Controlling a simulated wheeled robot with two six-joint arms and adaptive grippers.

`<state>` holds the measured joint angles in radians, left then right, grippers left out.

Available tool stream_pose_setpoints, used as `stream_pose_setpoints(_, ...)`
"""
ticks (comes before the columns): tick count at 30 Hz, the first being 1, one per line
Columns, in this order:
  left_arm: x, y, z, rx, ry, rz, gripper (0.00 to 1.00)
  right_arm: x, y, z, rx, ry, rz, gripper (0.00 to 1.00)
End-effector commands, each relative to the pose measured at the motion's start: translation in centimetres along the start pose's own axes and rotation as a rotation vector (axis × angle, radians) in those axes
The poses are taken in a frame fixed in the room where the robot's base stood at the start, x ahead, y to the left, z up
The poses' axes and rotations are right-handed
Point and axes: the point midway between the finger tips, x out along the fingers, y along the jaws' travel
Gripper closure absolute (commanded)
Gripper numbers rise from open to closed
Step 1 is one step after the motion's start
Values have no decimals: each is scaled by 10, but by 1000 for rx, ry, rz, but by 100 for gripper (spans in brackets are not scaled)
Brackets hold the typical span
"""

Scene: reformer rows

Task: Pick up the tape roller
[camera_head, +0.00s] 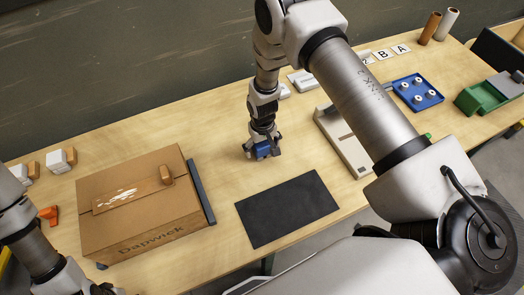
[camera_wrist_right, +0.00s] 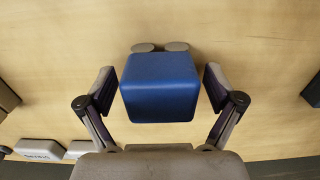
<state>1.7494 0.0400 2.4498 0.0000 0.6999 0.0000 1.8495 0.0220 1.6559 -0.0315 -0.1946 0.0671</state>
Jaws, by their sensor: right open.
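A blue block with two grey rounded ends, which looks like the tape roller (camera_wrist_right: 160,92), is on the wooden table in the right wrist view. In the head view it shows as a small blue patch (camera_head: 262,150), mostly hidden by my right gripper (camera_head: 263,149). My right gripper (camera_wrist_right: 159,84) is open, with one finger on each side of the block. A visible gap separates each finger from its sides. My left arm comes in at the lower left of the head view, and its fingers are not visible.
A cardboard box (camera_head: 145,222) stands left of the right gripper, with a dark bar (camera_head: 201,191) along its right side. A black mat (camera_head: 290,209) lies in front. A pale device (camera_head: 343,142) stands to the right. A blue tray (camera_head: 418,82) is farther right.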

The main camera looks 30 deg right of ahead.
Motion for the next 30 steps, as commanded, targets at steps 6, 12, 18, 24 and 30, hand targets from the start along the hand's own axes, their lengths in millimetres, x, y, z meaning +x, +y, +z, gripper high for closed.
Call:
stream_pose_setpoints(6,3,0,0,0,1,0,53,5,0,0,0,1,0,8)
stream_pose_setpoints(12,3,0,0,0,0,0,53,5,0,0,0,1,0,72)
stream_pose_setpoints(18,3,0,0,0,1,0,53,5,0,0,0,2,0,82)
stream_pose_setpoints(24,-2,0,0,0,0,0,53,-2,0,-1,0,3,0,82)
stream_pose_setpoints(30,-33,0,0,0,1,0,53,-45,0,-1,0,4,0,82)
